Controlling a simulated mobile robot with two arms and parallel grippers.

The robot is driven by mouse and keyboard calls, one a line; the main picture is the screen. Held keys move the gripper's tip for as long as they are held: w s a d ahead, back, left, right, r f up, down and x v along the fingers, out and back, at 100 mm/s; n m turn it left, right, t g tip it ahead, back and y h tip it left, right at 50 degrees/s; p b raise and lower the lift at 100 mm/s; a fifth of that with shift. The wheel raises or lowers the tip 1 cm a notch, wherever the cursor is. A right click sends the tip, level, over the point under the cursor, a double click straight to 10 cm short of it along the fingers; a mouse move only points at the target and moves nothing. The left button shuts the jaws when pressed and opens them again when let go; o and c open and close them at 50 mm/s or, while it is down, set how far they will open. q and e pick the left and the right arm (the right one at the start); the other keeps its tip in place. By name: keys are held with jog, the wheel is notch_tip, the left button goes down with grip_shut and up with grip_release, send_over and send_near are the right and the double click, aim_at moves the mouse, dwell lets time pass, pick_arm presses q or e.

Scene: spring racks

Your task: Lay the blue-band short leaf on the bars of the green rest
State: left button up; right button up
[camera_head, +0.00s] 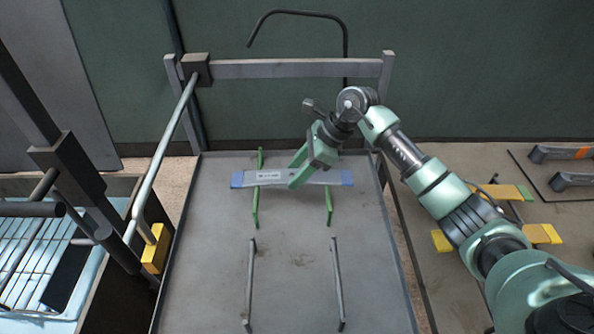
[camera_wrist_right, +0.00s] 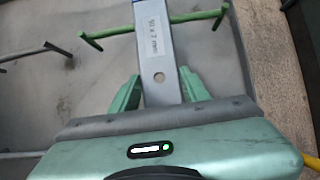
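The blue-band short leaf (camera_head: 270,179) is a flat grey strip with blue ends and a white label. It lies across the two green bars of the green rest (camera_head: 329,205), its ends reaching past both. In the right wrist view the leaf (camera_wrist_right: 158,55) crosses over a green bar (camera_wrist_right: 105,34), and its label and a hole show. My right gripper (camera_head: 292,176) is at the leaf's middle, between the bars. Its fingers (camera_wrist_right: 160,84) sit along the leaf's two long edges with no clear gap, so it looks shut on it. My left gripper is not in view.
The grey tray table (camera_head: 290,290) has two bare grey bars (camera_head: 338,285) nearer me. A frame with a crossbar (camera_head: 290,68) stands behind.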

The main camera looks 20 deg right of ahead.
jog(key=o, duration=0.4)
jog(key=shift+s, duration=0.1)
jog(key=shift+c, duration=0.2)
jog(key=shift+r, duration=0.15)
jog(key=shift+r+p, duration=0.65)
jog(key=shift+p, duration=0.1)
jog(key=b+v, duration=0.2)
jog(key=v, duration=0.9)
jog(key=shift+d+r+b, duration=0.2)
jog(key=shift+b, duration=0.15)
